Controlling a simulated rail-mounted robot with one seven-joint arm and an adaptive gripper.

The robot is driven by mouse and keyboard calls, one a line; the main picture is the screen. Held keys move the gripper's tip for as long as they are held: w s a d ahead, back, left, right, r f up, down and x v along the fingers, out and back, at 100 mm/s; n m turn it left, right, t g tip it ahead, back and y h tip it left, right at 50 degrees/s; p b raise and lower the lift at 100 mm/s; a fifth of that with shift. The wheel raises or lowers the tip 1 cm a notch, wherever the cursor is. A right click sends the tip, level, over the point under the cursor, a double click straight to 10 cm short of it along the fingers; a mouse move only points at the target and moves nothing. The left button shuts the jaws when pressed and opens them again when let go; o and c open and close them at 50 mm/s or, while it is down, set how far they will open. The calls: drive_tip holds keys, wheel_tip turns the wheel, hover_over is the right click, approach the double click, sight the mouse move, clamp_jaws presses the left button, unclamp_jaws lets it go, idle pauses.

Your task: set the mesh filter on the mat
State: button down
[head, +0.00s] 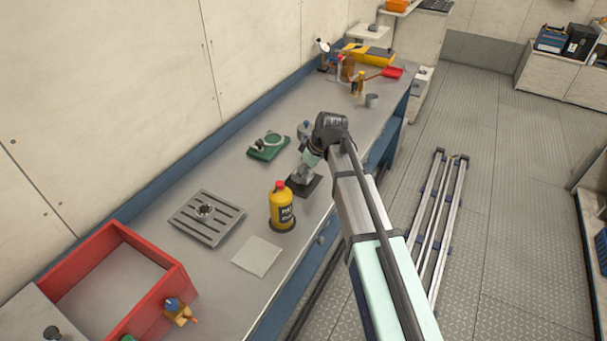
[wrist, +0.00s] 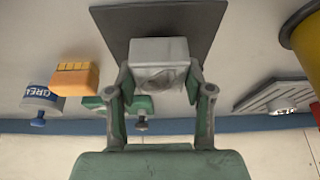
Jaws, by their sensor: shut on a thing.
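My gripper (head: 301,172) is shut on a pale grey, boxy thing, which I take to be the mesh filter (wrist: 158,50). The gripper also shows in the wrist view (wrist: 163,82), with a fingertip on each side of the filter. The dark mat (head: 312,190) lies flat on the bench under the gripper, and it fills the area behind the filter in the wrist view (wrist: 192,22). The filter is over the mat; I cannot tell whether they touch. In the head view the fingers and wrist partly hide both.
A yellow bottle (head: 281,208) with a red cap stands close to the mat. A green fixture (head: 267,149), a slotted grey tray (head: 198,228), a pale square sheet (head: 257,256) and a red open bin (head: 170,268) are also on the bench. Several tools lie at the far end.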

drive_tip(key=shift+f, duration=0.75)
drive_tip(key=shift+f, duration=0.15)
drive_tip(key=shift+c, duration=2.2)
unclamp_jaws()
drive_tip(key=b+v, duration=0.2)
drive_tip(key=v, duration=1)
